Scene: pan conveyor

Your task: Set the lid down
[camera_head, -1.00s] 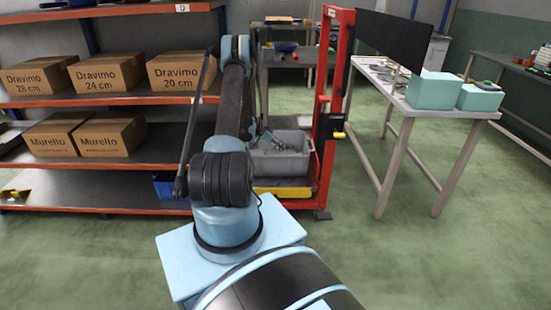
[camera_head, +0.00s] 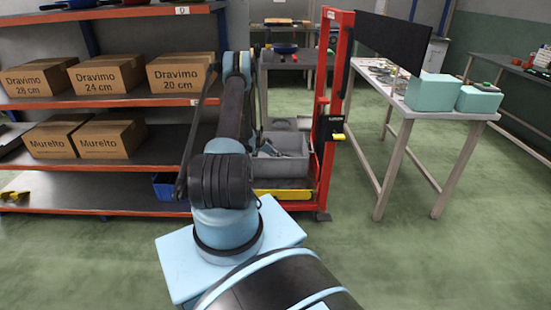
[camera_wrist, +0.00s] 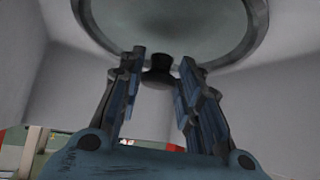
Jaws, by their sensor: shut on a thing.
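In the wrist view, a round lid (camera_wrist: 165,22) with a pale, translucent middle and a dark grey rim fills the top of the picture. Its short black knob (camera_wrist: 160,76) is between the two fingers of my gripper (camera_wrist: 160,90), which is shut on it. Plain grey surfaces surround the lid; I cannot tell whether they are the walls of the grey bin. In the head view, my arm reaches toward the grey bin (camera_head: 285,168) beside the red frame. A grey-blue shape shows at the bin's opening, too small to make out. The lid is not clearly visible there.
A red upright frame (camera_head: 334,100) stands right of the bin. A shelf with cardboard boxes (camera_head: 105,74) is at the left. A metal table (camera_head: 420,105) at the right bears turquoise blocks (camera_head: 433,92) and several small round items. Green floor is clear at front right.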

